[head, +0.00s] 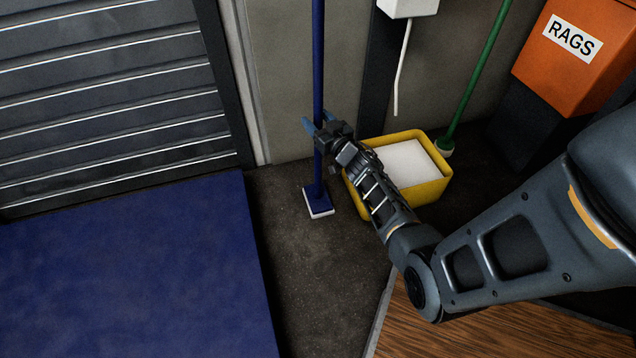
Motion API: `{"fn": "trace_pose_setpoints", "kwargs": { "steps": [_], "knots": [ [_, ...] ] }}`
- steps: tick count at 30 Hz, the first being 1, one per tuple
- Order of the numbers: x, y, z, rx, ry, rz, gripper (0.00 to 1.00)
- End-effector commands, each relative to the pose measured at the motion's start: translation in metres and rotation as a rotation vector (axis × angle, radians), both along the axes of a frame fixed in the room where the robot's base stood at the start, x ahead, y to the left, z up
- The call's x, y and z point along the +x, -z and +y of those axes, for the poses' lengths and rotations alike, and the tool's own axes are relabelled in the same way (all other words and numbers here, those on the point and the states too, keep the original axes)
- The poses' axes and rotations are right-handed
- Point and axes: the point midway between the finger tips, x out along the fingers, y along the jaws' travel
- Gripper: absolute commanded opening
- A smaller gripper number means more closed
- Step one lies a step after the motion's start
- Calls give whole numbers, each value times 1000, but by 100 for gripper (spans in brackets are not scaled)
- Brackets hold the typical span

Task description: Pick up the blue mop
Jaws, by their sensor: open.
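The blue mop (318,60) stands upright near the back wall in the head view. Its long blue handle runs up out of the picture. Its flat head (318,200), blue on top with a white pad below, rests on the dark floor. My gripper (314,128) is at the lower part of the handle, with its blue-tipped fingers open. The handle appears to pass at or between the fingers; I cannot tell whether they touch it. Part of the handle is hidden behind the gripper.
A yellow bucket (430,192) with a white block stands right of the mop, partly behind my arm. A green-handled tool (478,75) leans behind it. An orange RAGS bin (550,90) is at the right. A blue platform (120,270) lies at the left. Bare floor (310,270) lies in front.

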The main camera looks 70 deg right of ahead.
Motion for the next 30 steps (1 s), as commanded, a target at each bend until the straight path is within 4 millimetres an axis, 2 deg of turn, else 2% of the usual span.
{"fn": "trace_pose_setpoints", "kwargs": {
  "steps": [4,21,30],
  "knots": [
    [0,-1,0,0,0,0,55],
    [1,-4,0,-4,-1,-4,1],
    [1,-8,0,-4,-1,-4,1]
  ]
}}
